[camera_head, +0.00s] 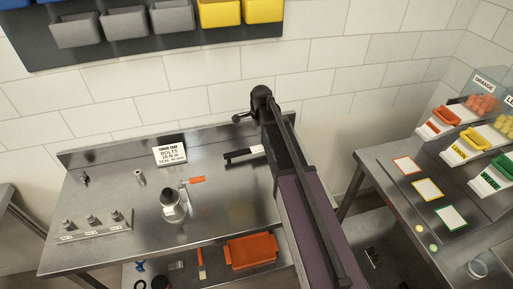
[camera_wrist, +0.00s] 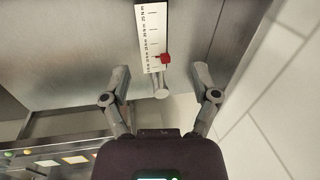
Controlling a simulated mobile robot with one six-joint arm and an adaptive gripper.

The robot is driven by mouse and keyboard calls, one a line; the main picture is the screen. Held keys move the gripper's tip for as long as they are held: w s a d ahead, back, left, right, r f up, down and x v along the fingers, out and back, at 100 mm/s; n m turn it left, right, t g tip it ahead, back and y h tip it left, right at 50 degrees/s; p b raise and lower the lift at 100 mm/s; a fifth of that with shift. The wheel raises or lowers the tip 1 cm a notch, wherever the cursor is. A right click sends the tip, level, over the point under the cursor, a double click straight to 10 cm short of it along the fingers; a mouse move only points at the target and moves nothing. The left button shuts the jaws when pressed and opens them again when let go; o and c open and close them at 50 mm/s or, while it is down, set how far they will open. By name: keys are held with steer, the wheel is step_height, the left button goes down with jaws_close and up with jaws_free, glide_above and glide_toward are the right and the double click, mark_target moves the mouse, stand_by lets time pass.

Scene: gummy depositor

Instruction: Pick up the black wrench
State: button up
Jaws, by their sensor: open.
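The black wrench (camera_head: 238,156) lies at the back of the steel table, just left of my arm in the head view. Its right part carries a white strip, and its far right end is hidden behind my arm. My gripper (camera_wrist: 162,84) is open, with one finger on each side of the grey end and no visible contact.
A tiled wall stands close behind. An orange tray (camera_head: 251,251) sits below, and a side table (camera_head: 385,190) stands right.

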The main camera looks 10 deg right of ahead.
mark_target(256, 147)
steer(key=shift+w+r, duration=0.1)
steer(key=shift+w, duration=0.2)
steer(key=f+b, duration=0.2)
steer(key=w+f+b, duration=0.1)
steer(key=f+b, duration=0.5)
steer(key=shift+w+a+f, duration=0.2)
steer(key=shift+w+f, duration=0.05)
stand_by(0.6)
steer(key=shift+f+b, duration=0.15)
steer(key=shift+b, duration=0.2)
step_height(256, 147, down, 3)
steer(key=b, duration=0.3)
steer(key=shift+w+f+b, duration=0.2)
steer(key=shift+f+b, duration=0.75)
steer(key=shift+b, duration=0.05)
jaws_close()
